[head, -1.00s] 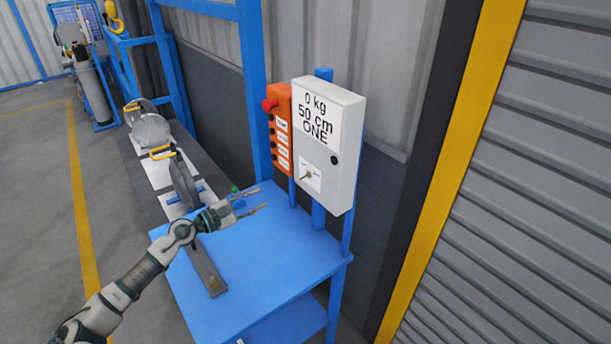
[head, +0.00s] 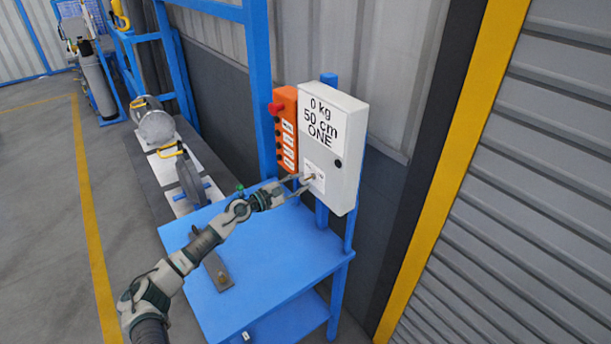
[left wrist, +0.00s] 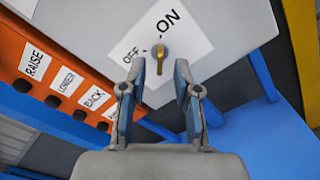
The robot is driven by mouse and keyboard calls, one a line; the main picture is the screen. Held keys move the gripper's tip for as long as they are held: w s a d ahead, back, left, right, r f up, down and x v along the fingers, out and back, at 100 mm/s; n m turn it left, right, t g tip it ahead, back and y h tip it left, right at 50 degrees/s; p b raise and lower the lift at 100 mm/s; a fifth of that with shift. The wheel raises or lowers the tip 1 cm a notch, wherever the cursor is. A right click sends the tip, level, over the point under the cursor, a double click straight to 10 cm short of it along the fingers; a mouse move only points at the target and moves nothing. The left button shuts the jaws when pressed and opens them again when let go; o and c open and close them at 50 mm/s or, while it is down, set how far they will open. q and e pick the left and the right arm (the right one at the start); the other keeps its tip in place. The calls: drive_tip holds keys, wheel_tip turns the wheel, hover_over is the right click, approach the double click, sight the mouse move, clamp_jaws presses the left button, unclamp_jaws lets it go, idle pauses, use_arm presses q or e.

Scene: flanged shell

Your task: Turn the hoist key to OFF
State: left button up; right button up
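The brass hoist key (left wrist: 160,52) sits on a white label plate (left wrist: 194,43) on the front of the light grey control box (head: 347,165). In the left wrist view the key lies upright in the picture, roughly in line with the word ON above it; OFF is to its left. My left gripper (head: 307,182) is at the box front by the key, and its fingers (left wrist: 160,68) are open, one on each side of the key with gaps showing. The key also shows small in the head view (head: 313,177). My right gripper is not in view.
An orange button panel (head: 285,130) with a red knob is mounted left of the box. A blue table (head: 285,255) with a dark metal bar (head: 217,271) stands below. A roller shutter (head: 530,200) is at the right. Round flanged parts stand at the left.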

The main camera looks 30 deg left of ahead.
sight(307, 179)
use_arm(q)
drive_tip(key=shift+x, duration=1.65)
drive_tip(key=shift+s, duration=0.1)
drive_tip(key=c, duration=0.5)
drive_tip(key=shift+s, duration=0.1)
clamp_jaws()
